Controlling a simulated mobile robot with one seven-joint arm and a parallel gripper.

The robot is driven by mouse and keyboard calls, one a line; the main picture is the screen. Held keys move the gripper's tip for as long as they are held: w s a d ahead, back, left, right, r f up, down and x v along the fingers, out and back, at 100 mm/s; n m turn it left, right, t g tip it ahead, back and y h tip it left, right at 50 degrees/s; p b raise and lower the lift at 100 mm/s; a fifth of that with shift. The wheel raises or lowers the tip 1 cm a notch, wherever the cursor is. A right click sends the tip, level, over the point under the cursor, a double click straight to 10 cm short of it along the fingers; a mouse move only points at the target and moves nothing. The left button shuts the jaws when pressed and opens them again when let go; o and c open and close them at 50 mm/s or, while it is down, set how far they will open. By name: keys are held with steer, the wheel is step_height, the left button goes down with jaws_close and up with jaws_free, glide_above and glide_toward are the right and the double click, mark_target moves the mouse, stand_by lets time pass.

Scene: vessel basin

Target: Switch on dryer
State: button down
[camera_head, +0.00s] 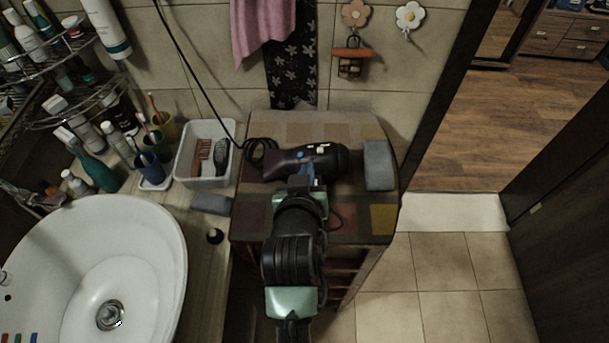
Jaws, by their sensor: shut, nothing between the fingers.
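The dryer (283,163) is dark with a purple-black body and lies on its side on the patterned cabinet top. Blue and light switches (320,149) show on its upper side. Its black cord runs left and up the wall. My gripper (310,168) is at the dryer's near side, close to the switches, with nothing held. The fingertips are small here, and I cannot tell if they touch the dryer. My arm covers the near part of the cabinet top (256,218).
A grey block (378,165) lies to the right of the dryer. A white bin (186,160) with brushes stands left. The white basin (160,235) is at lower left, near cups and bottles. A pink towel (258,30) hangs behind. Open tiled floor lies right.

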steer(key=shift+r+v, duration=0.3)
steer(key=shift+v, duration=1.35)
steer(key=shift+w+a, duration=0.1)
steer(key=shift+w, duration=0.05)
steer(key=w+r+t, duration=0.2)
steer(key=r+t, duration=0.2)
steer(key=r, duration=0.9)
steer(key=w+r+t, duration=0.2)
steer(key=r+t, duration=0.1)
steer(key=r, duration=1)
steer(key=s+r+t, duration=0.4)
steer(key=s+r, duration=0.2)
steer(key=r, duration=0.6)
steer(key=s+r+t+y, duration=0.1)
steer(key=s+r+t, duration=0.3)
steer(key=r, duration=0.9)
steer(key=s+d, duration=0.1)
steer(key=s, duration=0.1)
steer(key=shift+s+m, duration=0.35)
steer(key=shift+m, duration=0.05)
